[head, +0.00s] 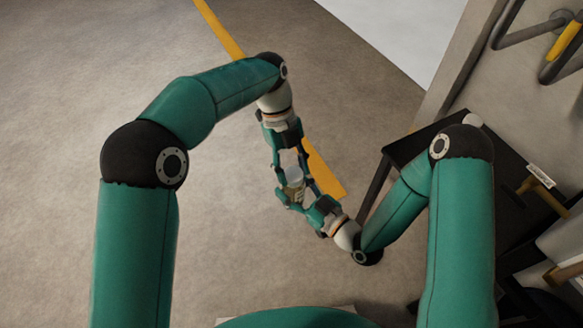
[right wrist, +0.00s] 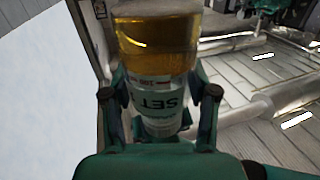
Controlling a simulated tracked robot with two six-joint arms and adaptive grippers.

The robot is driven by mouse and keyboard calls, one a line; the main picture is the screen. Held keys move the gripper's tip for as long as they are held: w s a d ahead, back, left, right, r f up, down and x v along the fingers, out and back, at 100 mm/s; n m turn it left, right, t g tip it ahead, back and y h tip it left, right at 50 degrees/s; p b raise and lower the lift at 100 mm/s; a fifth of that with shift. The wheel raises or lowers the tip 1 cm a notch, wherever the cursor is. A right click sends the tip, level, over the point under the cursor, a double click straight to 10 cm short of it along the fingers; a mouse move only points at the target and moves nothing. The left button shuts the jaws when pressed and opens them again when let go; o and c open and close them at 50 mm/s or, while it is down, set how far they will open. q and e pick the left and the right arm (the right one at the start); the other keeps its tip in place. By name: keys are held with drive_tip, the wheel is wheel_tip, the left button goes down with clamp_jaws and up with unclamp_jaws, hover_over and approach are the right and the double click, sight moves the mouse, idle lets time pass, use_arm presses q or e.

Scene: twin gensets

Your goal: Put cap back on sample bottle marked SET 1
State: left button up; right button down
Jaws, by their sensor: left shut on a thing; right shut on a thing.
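The sample bottle (head: 296,190) is in my right gripper (head: 307,200), near the middle of the head view. The right wrist view shows the bottle (right wrist: 155,50) close up, with amber liquid and a white label. "SET" reads upside down there, and the number is not legible. The fingers of my right gripper (right wrist: 160,100) stand on both sides of it. My left gripper (head: 288,156) is just above the bottle in the head view, shut on a small whitish piece that looks like the cap (head: 289,159). I cannot tell whether it touches the bottle.
A dark table (head: 400,150) stands at the right, with a small bracket (head: 540,184) bearing a white tag near its right side. A pipe with a yellow part (head: 566,40) is at the upper right. Open floor (head: 60,120) with a yellow line lies to the left.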

use_arm(q)
drive_tip(key=m+y, duration=0.1)
drive_tip(key=m, duration=0.1)
drive_tip(key=m+y, duration=0.1)
drive_tip(key=m, duration=0.2)
drive_tip(key=shift+d+f+m, duration=0.1)
drive_tip(key=shift+d+m, duration=0.05)
drive_tip(key=shift+m, duration=0.15)
drive_tip(key=m+y, duration=0.2)
drive_tip(key=m, duration=0.3)
drive_tip(key=shift+w, duration=0.1)
drive_tip(key=o, duration=0.7)
drive_tip(key=shift+r, duration=2.35)
drive_tip(key=shift+c, duration=0.6)
